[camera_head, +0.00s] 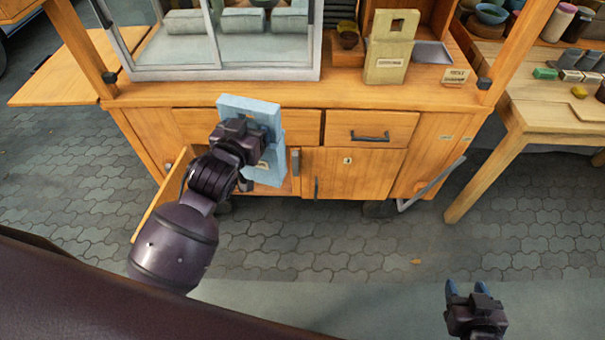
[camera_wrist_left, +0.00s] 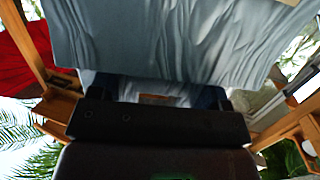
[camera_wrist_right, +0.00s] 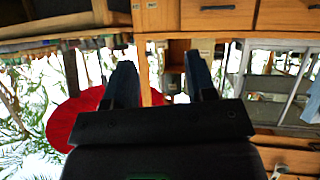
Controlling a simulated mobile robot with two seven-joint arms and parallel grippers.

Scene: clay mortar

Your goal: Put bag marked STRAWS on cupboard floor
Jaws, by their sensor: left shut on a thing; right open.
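A pale blue bag (camera_head: 267,165) is held upright in front of the cart's left cupboard; it fills the upper part of the left wrist view (camera_wrist_left: 180,45). A small label shows on it, too small to read. My left gripper (camera_head: 258,142) is shut on the bag around its middle. The cupboard door (camera_head: 165,195) stands open to the left. The opening and cupboard floor are mostly hidden behind the bag and my left arm. My right gripper (camera_head: 467,289) is open and empty at the lower right, away from the cart; its fingers show apart in the right wrist view (camera_wrist_right: 160,78).
Above the cupboard is a drawer row, with a closed cupboard door (camera_head: 350,172) to the right. The counter holds a glass case (camera_head: 215,60) and a yellowish labelled bag (camera_head: 388,60). A wooden table (camera_head: 560,120) stands at right. Paving before the cart is clear.

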